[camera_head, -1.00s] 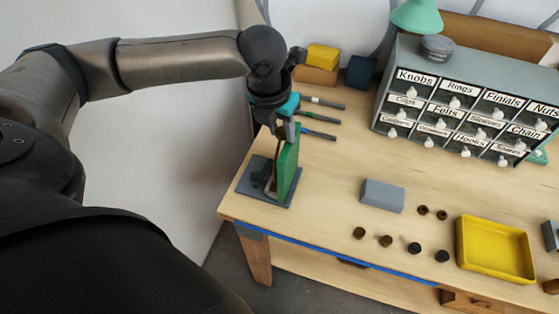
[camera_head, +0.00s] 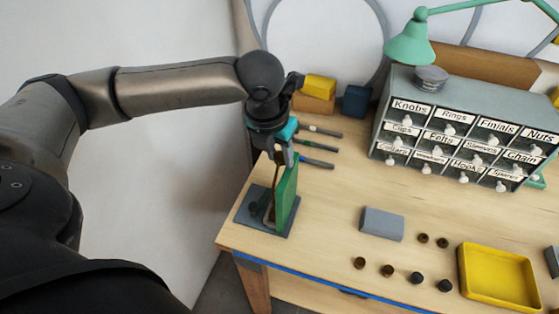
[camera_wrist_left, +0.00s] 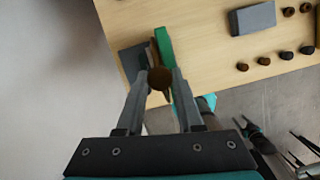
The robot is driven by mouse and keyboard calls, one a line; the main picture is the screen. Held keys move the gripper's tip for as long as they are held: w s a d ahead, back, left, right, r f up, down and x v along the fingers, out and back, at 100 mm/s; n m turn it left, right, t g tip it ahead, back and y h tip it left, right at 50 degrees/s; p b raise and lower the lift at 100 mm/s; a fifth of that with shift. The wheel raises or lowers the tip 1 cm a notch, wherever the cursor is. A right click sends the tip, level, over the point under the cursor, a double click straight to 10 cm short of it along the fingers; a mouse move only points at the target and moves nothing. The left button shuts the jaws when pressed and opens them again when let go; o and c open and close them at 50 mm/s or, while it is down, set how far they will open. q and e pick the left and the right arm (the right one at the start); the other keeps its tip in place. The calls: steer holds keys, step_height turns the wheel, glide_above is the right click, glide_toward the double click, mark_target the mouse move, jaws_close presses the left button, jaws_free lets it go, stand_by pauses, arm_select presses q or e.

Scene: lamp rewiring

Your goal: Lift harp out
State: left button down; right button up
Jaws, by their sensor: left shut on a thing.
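My left gripper (camera_head: 281,157) is over the left front corner of the bench and points down. It is shut on the harp, a thin brown piece (camera_head: 276,181) that runs down beside an upright green panel (camera_head: 286,193). In the left wrist view a round brown part of the harp (camera_wrist_left: 159,78) sits between the fingertips. The panel stands on a flat dark grey base (camera_head: 251,213). The harp's lower end is partly hidden by the panel, and I cannot tell whether it touches the base. My right gripper is not in view.
Several slim tools (camera_head: 318,146) lie just behind the gripper. A grey block (camera_head: 382,224), several small dark round parts (camera_head: 387,271) and a yellow tray (camera_head: 497,277) are to the right. A labelled drawer cabinet (camera_head: 455,88) stands behind. The bench between base and grey block is clear.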

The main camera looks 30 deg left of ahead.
arm_select(q)
step_height(320, 180, up, 19)
steer(key=p, duration=0.1)
steer(key=shift+f+p, duration=0.2)
steer(key=shift+p, duration=0.15)
steer(key=c, duration=1.1)
jaws_free()
jaws_close()
